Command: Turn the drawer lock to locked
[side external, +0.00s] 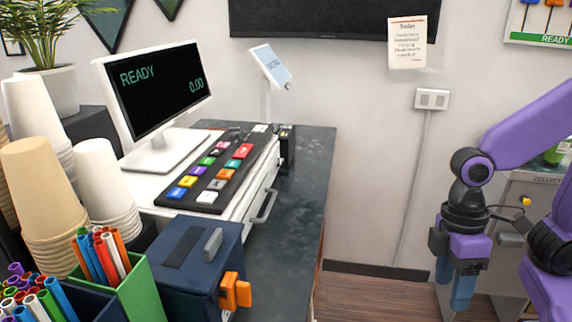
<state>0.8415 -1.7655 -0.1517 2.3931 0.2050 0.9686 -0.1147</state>
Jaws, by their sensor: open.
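A white drawer unit sits on the dark counter under the keypad, and its front, with a grey bar handle (264,206), faces right. I cannot make out a lock or its setting on that drawer front at this angle. My gripper (462,292) hangs at the right, fingers pointing down, well apart from the drawer and past the counter's right edge. It is open, with nothing visible in it; the blue fingers overlap in this view. A grey cabinet (518,190) behind my arm carries a yellow knob (525,201), partly beside my arm links.
On the counter (310,180) are a READY screen (160,85), a keypad (210,172), a blue box with an orange latch (235,290), cup stacks (100,180) and a green pen holder (140,290). Floor space lies open between counter and my gripper.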

